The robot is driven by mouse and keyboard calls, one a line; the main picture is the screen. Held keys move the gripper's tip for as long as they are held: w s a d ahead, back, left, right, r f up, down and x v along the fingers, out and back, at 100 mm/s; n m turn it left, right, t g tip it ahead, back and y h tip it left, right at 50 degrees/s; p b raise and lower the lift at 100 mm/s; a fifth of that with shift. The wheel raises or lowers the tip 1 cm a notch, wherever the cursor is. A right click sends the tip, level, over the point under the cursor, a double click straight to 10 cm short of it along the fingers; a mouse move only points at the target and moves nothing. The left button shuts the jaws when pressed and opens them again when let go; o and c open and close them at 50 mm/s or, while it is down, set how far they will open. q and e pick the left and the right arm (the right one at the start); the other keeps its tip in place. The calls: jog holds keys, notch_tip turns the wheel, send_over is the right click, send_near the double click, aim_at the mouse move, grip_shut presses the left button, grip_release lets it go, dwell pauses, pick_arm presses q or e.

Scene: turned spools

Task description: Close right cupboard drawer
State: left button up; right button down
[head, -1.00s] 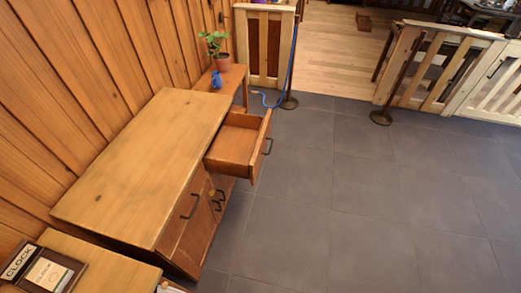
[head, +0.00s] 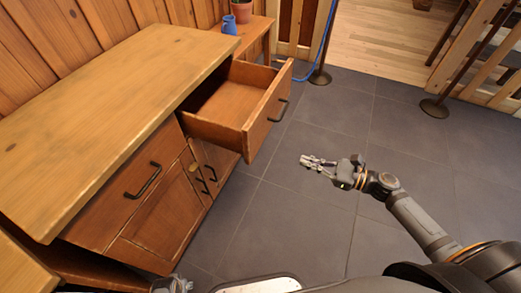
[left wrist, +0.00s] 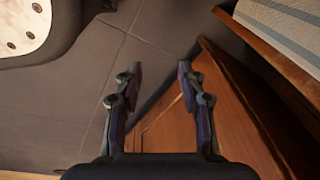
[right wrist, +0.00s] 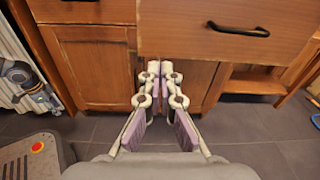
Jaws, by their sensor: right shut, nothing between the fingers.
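The right cupboard drawer (head: 268,112) is pulled out of the wooden cupboard (head: 110,90); it looks empty, with a black handle on its front. In the right wrist view the drawer front (right wrist: 200,32) fills the upper right. My right gripper (head: 306,160) is shut and empty, out in front of the drawer and apart from it. In the right wrist view its fingertips (right wrist: 160,68) are together, below the drawer front in the picture. My left gripper (left wrist: 156,75) is open and empty beside a wooden panel; only a bit shows at the head view's bottom edge.
The left drawer (head: 135,185) is shut, with cupboard doors (head: 212,165) beneath. A side table with a blue jug (head: 229,25) and a potted plant stands beyond the cupboard. A barrier post (head: 434,107) stands at the right. Grey tiled floor (head: 300,215) lies clear before the drawer.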

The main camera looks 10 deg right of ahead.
jog(key=r, duration=0.1)
jog(key=b, duration=0.2)
send_near(254, 142)
pick_arm(q)
jog(key=w+d+r, duration=0.2)
jog(key=w+r, duration=0.1)
jog(key=r, duration=0.2)
jog(key=shift+w+r, duration=0.25)
pick_arm(e)
jog(key=shift+y, duration=0.4)
jog(key=x, duration=0.6)
jog(key=shift+w+a+f, duration=0.2)
jog(key=shift+w+a, duration=0.05)
jog(key=shift+w, duration=0.1)
